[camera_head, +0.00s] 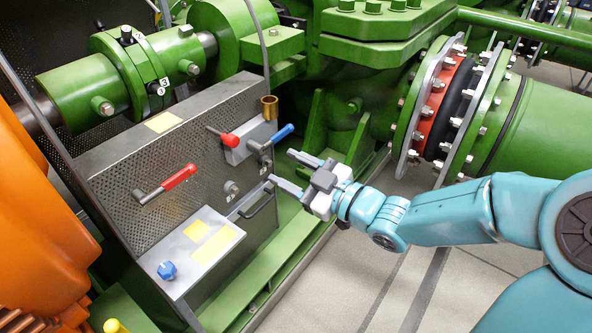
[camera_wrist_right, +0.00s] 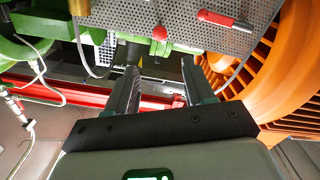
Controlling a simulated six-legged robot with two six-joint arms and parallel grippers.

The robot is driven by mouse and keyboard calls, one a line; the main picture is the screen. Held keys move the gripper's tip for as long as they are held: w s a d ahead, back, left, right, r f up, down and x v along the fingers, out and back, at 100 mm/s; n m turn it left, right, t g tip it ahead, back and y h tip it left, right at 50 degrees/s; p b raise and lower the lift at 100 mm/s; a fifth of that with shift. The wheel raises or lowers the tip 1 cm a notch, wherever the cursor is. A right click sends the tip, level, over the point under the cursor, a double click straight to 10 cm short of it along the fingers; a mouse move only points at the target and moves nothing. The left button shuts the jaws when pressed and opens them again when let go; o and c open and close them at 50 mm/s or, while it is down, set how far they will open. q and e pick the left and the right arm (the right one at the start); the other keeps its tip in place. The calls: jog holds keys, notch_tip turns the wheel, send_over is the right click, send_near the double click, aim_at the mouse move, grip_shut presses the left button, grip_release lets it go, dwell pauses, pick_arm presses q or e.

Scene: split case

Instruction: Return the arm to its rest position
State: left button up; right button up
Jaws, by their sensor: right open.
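My right arm (camera_head: 450,212) is teal and reaches in from the right in the head view. Its right gripper (camera_head: 280,170) is open and appears empty, with its two fingers pointing left toward the grey perforated panel. In the wrist view, the two fingers of the right gripper (camera_wrist_right: 157,95) are spread apart with nothing between them. The fingertips look close to the blue-handled lever (camera_head: 283,133) and the black pull handle (camera_head: 257,203); I cannot tell whether they touch anything. My left gripper is not in view.
The grey panel (camera_head: 130,180) carries a red-handled lever (camera_head: 178,179), a second red lever (camera_head: 228,139) and a shelf with a blue knob (camera_head: 167,270). A green pipe (camera_head: 545,130) and flange stand behind my arm. An orange housing (camera_head: 40,220) is at left. Floor (camera_head: 350,280) is open below.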

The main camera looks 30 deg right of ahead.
jog(key=shift+s+d, duration=0.2)
jog(key=shift+s, duration=0.35)
